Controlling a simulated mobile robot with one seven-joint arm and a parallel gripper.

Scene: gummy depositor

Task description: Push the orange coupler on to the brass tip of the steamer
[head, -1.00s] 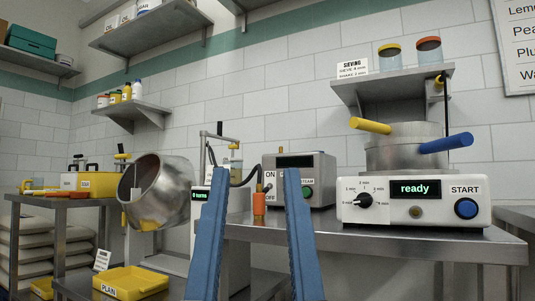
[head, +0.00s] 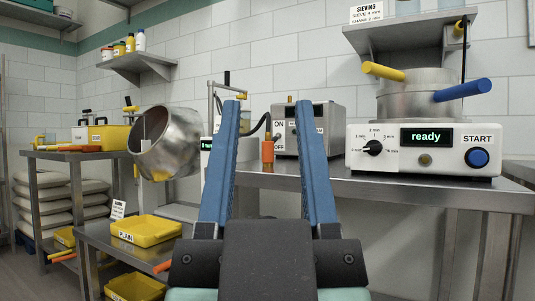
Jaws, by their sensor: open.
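The orange coupler (head: 268,151) stands upright at the end of a black hose (head: 257,124), near the left end of the steel table. The steamer (head: 324,132) is a grey metal box just behind and to the right of it. A small brass piece (head: 290,99) shows at the top of the steamer, apart from the coupler; the right finger partly covers the steamer's front. My gripper (head: 268,103) points away from me with two blue fingers spread wide. The coupler shows between the fingers, which are empty. I cannot tell the depth between fingertips and coupler.
A tilted metal drum (head: 172,145) and a yellow tray (head: 146,231) are at left. A shelf (head: 412,31) overhangs the right machine.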

